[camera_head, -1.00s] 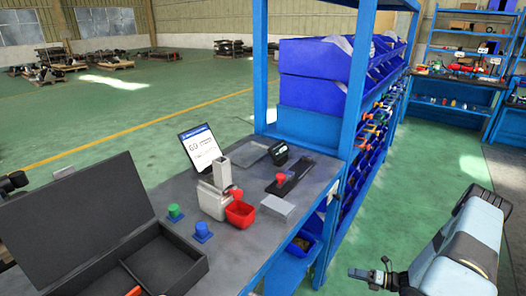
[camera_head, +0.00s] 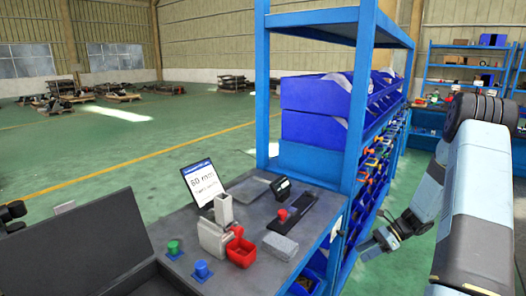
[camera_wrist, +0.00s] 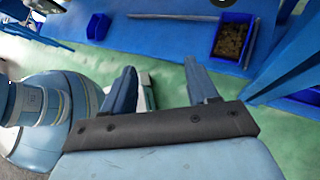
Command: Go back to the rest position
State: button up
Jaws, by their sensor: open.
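My gripper (camera_head: 372,246) is at the right of the head view, at the end of my blue-grey arm, beside the right edge of the workbench. In the wrist view my gripper (camera_wrist: 163,90) has its two blue fingers wide apart with nothing between them. Green floor and part of my own base show past the fingers. No object is held.
The wrist view shows a bin of brown parts (camera_wrist: 232,40). Green floor lies open behind.

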jog(key=s+a+r+n+h, duration=0.2)
jog(key=s+a+r+n, duration=0.15)
jog(key=r, duration=0.55)
jog(key=s+a+r+n+h, duration=0.3)
jog(key=r+n, duration=0.1)
jog(key=r, duration=0.5)
jog(key=s+a+r+n+h, duration=0.2)
jog(key=s+a+r+n, duration=0.15)
jog(key=r, duration=0.55)
jog(key=s+a+r+n+t+h, duration=0.1)
jog(key=s+r+n+t+h, duration=0.1)
jog(key=s+r+n, duration=0.3)
jog(key=s+a+r+n+t+h, duration=0.1)
jog(key=s+r+n+t, duration=0.3)
jog(key=s, duration=0.9)
notch_tip(320, 180, up, 2)
jog(key=shift+a+r+n+h, duration=0.15)
jog(key=shift+a+n+h, duration=0.15)
jog(key=shift+n+h, duration=0.25)
jog(key=shift+s, duration=0.1)
jog(key=shift+c, duration=0.4)
